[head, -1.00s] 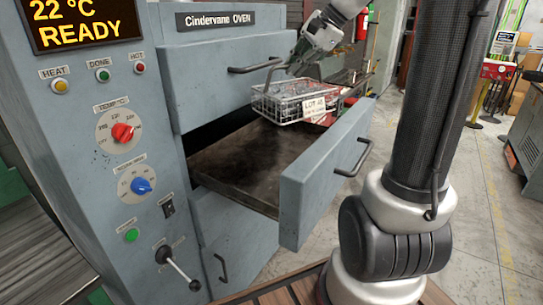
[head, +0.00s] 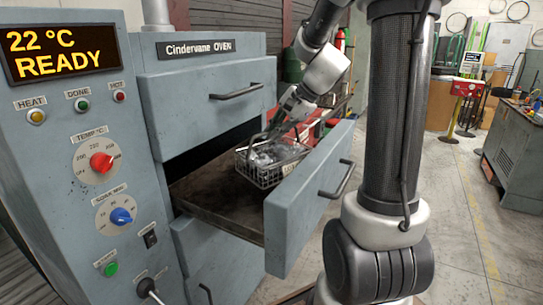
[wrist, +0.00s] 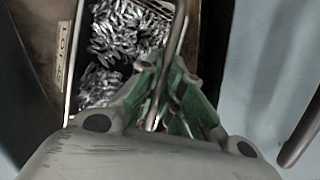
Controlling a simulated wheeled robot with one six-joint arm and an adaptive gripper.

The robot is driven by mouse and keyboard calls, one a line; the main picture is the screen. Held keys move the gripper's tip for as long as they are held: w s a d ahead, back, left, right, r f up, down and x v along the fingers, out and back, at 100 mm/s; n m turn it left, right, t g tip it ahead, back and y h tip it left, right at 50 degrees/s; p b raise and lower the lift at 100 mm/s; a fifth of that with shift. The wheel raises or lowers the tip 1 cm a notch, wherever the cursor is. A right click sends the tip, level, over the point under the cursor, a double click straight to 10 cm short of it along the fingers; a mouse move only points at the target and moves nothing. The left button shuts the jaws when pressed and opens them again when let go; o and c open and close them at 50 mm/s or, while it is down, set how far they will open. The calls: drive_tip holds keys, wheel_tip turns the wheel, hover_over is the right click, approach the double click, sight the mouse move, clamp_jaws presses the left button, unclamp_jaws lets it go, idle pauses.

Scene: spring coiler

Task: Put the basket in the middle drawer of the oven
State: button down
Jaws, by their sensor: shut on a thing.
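The wire basket (head: 262,177) is filled with shiny small metal pieces and carries a LOT label; it also shows in the wrist view (wrist: 68,45). It is over the far part of the open middle drawer (head: 312,200), behind the drawer's front. I cannot tell whether its bottom touches the drawer floor (head: 212,200). My gripper (head: 276,128) is above the basket, shut on its bar handle. In the wrist view, the green-sided fingers (wrist: 163,98) close around that handle. The grey Cindervane oven (head: 205,75) stands at left, with its display reading 22 °C READY.
The closed upper drawer (head: 205,105) with its bar handle is just above the open drawer. A closed lower drawer (head: 215,265) is below. The oven's control panel (head: 95,185) is at left. A grey cabinet (head: 505,165) stands far right, with open floor (head: 440,240) before it.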

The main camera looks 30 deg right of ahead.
sight(272, 152)
drive_tip(key=shift+f, duration=2.7)
drive_tip(key=c, duration=1.6)
unclamp_jaws()
drive_tip(key=shift+o, duration=0.2)
drive_tip(key=v, duration=1.2)
drive_tip(key=s+a+n+h, duration=0.1)
drive_tip(key=s+a+n, duration=0.1)
drive_tip(key=s, duration=0.1)
drive_tip(key=s+a+n+g, duration=0.1)
drive_tip(key=s+a+n, duration=0.1)
drive_tip(key=s, duration=0.2)
drive_tip(key=s+a+r+n+h, duration=0.1)
drive_tip(key=s+a+n, duration=0.1)
drive_tip(key=s+n, duration=0.1)
drive_tip(key=shift+s+a+g+h, duration=0.1)
drive_tip(key=shift+s+g+h, duration=0.2)
drive_tip(key=shift+s, duration=0.15)
drive_tip(key=s+f+n+h, duration=0.1)
drive_tip(key=s+n+h, duration=0.1)
drive_tip(key=s+n, duration=0.5)
drive_tip(key=shift+s+d+f+n+t+h, duration=0.3)
drive_tip(key=shift+s+f+t+h, duration=0.1)
drive_tip(key=shift+s, duration=0.3)
